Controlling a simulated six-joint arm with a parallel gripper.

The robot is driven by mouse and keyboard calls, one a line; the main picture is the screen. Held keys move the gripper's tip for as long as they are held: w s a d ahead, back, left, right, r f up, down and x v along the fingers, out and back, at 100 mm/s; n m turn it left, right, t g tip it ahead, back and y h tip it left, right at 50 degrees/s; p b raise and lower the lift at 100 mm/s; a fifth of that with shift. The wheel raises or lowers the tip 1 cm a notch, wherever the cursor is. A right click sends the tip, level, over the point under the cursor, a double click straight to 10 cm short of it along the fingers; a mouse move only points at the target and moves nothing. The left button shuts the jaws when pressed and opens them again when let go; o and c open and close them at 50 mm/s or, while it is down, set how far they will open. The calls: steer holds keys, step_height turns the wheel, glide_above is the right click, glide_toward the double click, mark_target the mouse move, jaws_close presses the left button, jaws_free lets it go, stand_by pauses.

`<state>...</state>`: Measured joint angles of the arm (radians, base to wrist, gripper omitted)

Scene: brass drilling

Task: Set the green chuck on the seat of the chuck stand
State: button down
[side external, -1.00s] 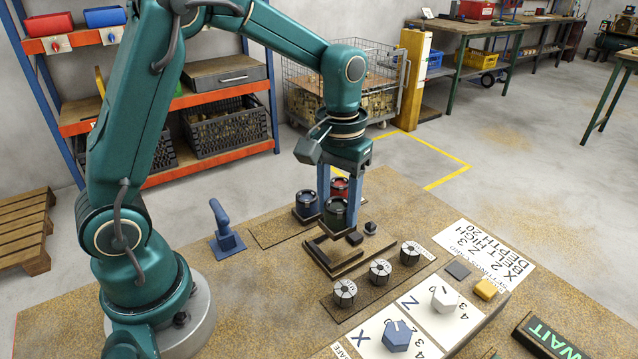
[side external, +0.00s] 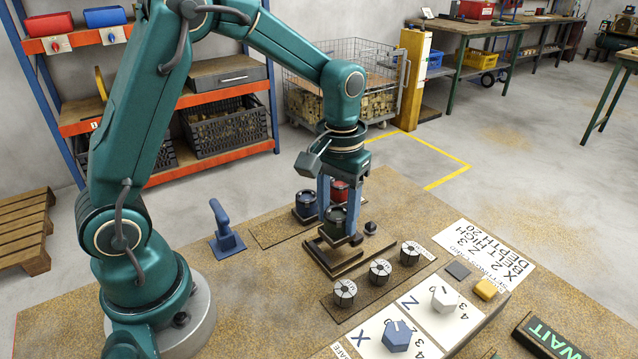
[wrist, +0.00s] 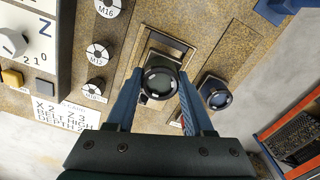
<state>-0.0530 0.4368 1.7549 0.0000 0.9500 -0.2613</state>
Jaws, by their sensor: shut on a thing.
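My gripper (side external: 338,208) is shut on the green chuck (side external: 336,221), with one finger on each side of it. The chuck is upright over the back part of the chuck stand (side external: 350,264), a dark and wooden frame on the bench. In the wrist view the round dark top of the green chuck (wrist: 160,82) lies between the fingertips, and the stand (wrist: 168,40) shows behind it. The chuck's underside is hidden, so I cannot tell whether it touches the seat.
A blue chuck (side external: 306,205) and a red chuck (side external: 340,191) stand close behind the gripper. Several grey collets (side external: 380,271) line the front of the stand. A blue-handled tool (side external: 223,228) stands to the left, and a control panel (side external: 425,310) is at the front right.

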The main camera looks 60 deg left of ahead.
steer(key=shift+f, duration=1.4)
stand_by(1.9)
jaws_free()
stand_by(0.3)
steer(key=shift+r, duration=3.55)
